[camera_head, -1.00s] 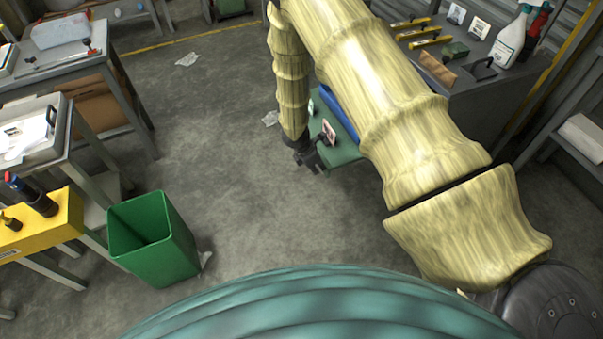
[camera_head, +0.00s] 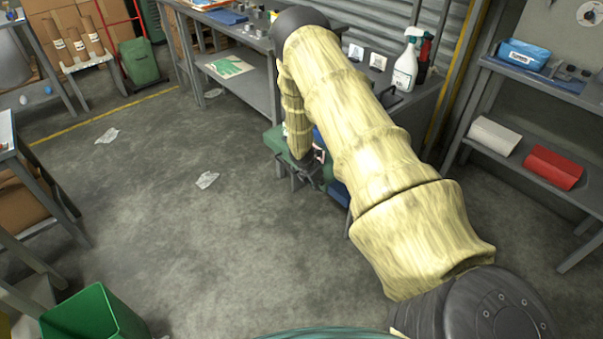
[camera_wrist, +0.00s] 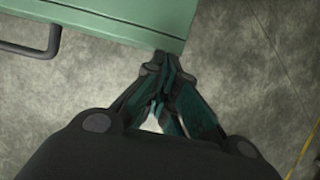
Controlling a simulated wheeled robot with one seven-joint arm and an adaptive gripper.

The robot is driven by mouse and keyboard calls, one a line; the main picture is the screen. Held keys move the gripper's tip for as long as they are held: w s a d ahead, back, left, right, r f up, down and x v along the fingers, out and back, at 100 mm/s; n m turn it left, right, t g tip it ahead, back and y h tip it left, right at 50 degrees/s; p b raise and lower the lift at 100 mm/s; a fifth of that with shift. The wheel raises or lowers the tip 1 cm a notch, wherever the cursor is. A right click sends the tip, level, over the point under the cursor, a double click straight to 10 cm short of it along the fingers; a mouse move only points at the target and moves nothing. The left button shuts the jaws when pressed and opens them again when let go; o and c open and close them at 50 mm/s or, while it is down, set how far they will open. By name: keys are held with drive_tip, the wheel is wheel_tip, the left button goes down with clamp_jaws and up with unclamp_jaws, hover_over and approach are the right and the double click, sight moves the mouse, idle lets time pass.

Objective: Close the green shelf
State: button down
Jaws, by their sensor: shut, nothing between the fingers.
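The green shelf looks like a pulled-out drawer with a thick front. In the head view it (camera_head: 274,138) shows in part beside my forearm, low by the grey workbench; my arm hides much of it. In the wrist view its green front edge (camera_wrist: 120,18) crosses the top left, with a dark bar handle (camera_wrist: 35,50) at the left. My gripper (camera_wrist: 163,66) is shut and empty, its fingertips at the right end of that front edge. I cannot tell whether they touch it. In the head view my gripper (camera_head: 302,180) is small and dark beside the shelf.
A grey workbench (camera_head: 262,90) stands behind the shelf. A green bin (camera_head: 95,315) is at the lower left. A grey rack (camera_head: 515,130) with a red box (camera_head: 553,167) is at the right. The floor left of my arm is clear except for paper scraps (camera_head: 207,180).

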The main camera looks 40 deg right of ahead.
drive_tip(key=d, duration=0.5)
drive_tip(key=d+b, duration=0.1)
drive_tip(key=d, duration=0.4)
drive_tip(key=d+b, duration=0.1)
drive_tip(key=d, duration=0.5)
drive_tip(key=shift+w+f, duration=0.1)
drive_tip(key=shift+w, duration=0.2)
drive_tip(key=shift+w+d, duration=0.1)
drive_tip(key=shift+d, duration=0.4)
drive_tip(key=shift+d+r, duration=0.1)
drive_tip(key=shift+r, duration=0.15)
drive_tip(key=a, duration=0.2)
drive_tip(key=a+p, duration=0.1)
drive_tip(key=a, duration=0.2)
drive_tip(key=shift+r, duration=0.2)
drive_tip(key=v, duration=0.9)
drive_tip(key=shift+b, duration=0.45)
